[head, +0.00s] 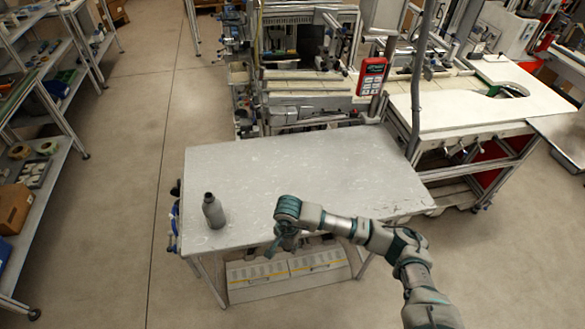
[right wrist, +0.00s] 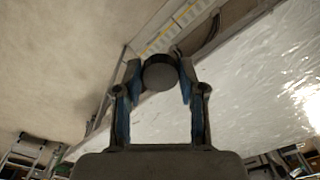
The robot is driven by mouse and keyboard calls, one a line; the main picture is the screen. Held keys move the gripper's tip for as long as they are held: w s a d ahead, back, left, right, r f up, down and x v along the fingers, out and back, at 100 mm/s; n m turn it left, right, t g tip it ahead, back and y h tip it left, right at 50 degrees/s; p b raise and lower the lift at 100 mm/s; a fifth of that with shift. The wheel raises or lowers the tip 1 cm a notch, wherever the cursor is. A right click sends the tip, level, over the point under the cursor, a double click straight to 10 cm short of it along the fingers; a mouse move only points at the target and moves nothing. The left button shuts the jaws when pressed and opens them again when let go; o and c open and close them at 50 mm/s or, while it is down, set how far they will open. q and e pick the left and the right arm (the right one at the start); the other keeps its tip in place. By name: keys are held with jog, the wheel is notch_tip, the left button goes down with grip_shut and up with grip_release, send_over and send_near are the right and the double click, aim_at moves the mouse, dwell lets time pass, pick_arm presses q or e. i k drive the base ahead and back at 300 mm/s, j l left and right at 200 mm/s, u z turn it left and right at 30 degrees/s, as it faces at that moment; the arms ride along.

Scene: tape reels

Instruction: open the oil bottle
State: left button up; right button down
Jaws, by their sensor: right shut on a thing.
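The oil bottle (head: 214,213) is grey with a narrow dark neck. It stands upright on the left part of the table in the head view. Its mouth is too small there to make out clearly. My right gripper (head: 277,245) is at the table's front edge, to the right of the bottle and apart from it. In the right wrist view, its blue fingers are shut on a dark round cap (right wrist: 160,74). The cap is hard to see in the head view. My left gripper is not in view.
The grey table (head: 320,165) is otherwise bare. A shelf with tape reels (head: 47,148) is at the far left, with open floor between.

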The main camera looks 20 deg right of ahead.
aim_at(212, 207)
jog(key=i, duration=0.85)
